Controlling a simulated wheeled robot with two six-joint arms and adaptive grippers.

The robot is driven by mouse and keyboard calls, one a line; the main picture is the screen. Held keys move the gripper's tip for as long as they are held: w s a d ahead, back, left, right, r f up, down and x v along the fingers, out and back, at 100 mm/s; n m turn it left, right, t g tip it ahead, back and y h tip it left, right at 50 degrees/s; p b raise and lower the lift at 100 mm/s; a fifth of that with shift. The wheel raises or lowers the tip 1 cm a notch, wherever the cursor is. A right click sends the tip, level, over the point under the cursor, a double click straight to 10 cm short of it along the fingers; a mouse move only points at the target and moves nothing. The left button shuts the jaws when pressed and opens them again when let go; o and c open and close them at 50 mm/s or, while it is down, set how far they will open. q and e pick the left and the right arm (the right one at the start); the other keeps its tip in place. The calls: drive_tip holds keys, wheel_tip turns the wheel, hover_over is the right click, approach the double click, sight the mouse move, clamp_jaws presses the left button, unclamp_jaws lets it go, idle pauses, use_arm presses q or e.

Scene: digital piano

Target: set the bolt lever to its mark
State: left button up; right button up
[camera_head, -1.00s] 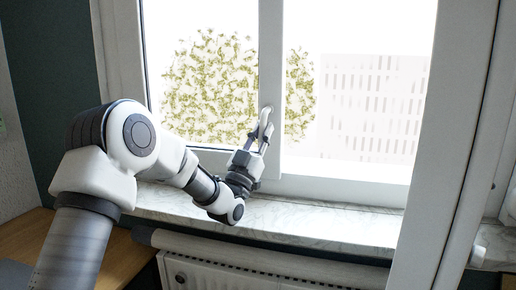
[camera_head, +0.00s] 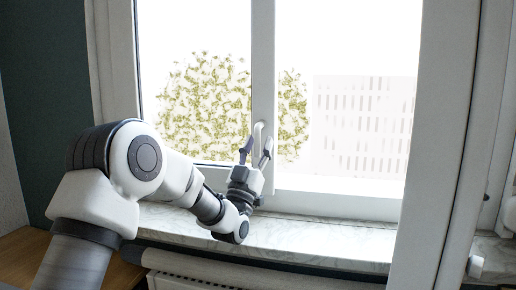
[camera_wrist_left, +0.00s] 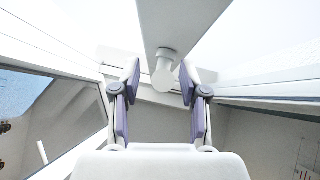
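The bolt lever appears to be the white handle (camera_head: 258,133) on the middle post of the window. In the left wrist view its rounded end (camera_wrist_left: 165,72) shows beyond and between the two fingers, with a gap on each side. My left gripper (camera_head: 257,152) is open, just below and in front of the lever, its fingers pointing up. In the left wrist view the gripper (camera_wrist_left: 160,80) has its purple-padded fingers spread and nothing between the pads. I cannot make out a mark. My right gripper is not in view.
The white window post (camera_head: 263,60) stands behind the lever. A marble sill (camera_head: 320,240) runs below the window, with a radiator (camera_head: 200,283) under it. A white frame edge (camera_head: 440,150) rises at the right. A wooden surface (camera_head: 25,255) lies at the lower left.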

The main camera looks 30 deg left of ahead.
use_arm(q)
drive_tip(key=shift+f, duration=0.1)
drive_tip(key=shift+s+f, duration=0.15)
drive_tip(key=shift+f, duration=0.05)
drive_tip(key=v, duration=0.7)
